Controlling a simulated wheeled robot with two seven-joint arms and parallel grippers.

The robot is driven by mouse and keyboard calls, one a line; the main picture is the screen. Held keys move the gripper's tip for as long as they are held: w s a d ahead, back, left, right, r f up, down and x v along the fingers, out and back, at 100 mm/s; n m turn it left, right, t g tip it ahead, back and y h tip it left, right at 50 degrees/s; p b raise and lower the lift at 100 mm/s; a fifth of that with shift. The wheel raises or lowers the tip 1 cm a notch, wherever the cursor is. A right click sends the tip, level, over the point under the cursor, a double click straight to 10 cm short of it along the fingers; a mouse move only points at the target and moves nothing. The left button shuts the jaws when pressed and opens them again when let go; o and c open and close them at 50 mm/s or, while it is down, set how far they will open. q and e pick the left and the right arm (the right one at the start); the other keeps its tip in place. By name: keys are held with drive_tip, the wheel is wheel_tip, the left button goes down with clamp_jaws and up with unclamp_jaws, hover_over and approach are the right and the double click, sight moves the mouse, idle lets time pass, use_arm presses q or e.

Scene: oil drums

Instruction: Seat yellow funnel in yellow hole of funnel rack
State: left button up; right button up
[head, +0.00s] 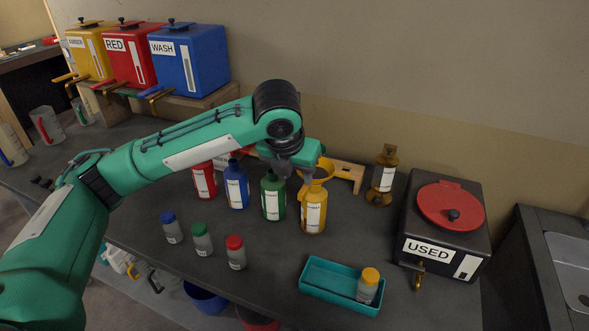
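The yellow funnel (324,168) is at the mouth of the yellow-labelled bottle (313,212), wide end up; whether its spout is inside the neck is hard to tell. The wooden funnel rack (350,172) stands behind the bottles, largely hidden by my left arm. Its yellow hole cannot be made out. My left gripper (297,173) points down from above, beside the funnel's left side and over the gap between the green and yellow bottles. Its fingers partly overlap the funnel, and whether they grip it is unclear. My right gripper is not in view.
Red (204,181), blue (236,186) and green (273,196) bottles stand left of the yellow one. Small capped jars (202,240) stand in front. A teal tray (325,291) lies in front.

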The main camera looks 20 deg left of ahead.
sight(302, 192)
use_arm(q)
drive_tip(key=p+x, duration=0.2)
drive_tip(key=x, duration=1)
drive_tip(key=shift+f, duration=0.45)
clamp_jaws()
drive_tip(key=shift+r+p, duration=0.4)
drive_tip(key=shift+p, duration=0.35)
drive_tip(key=shift+r+p, duration=0.4)
drive_tip(key=shift+p, duration=0.2)
drive_tip(key=shift+r, duration=0.1)
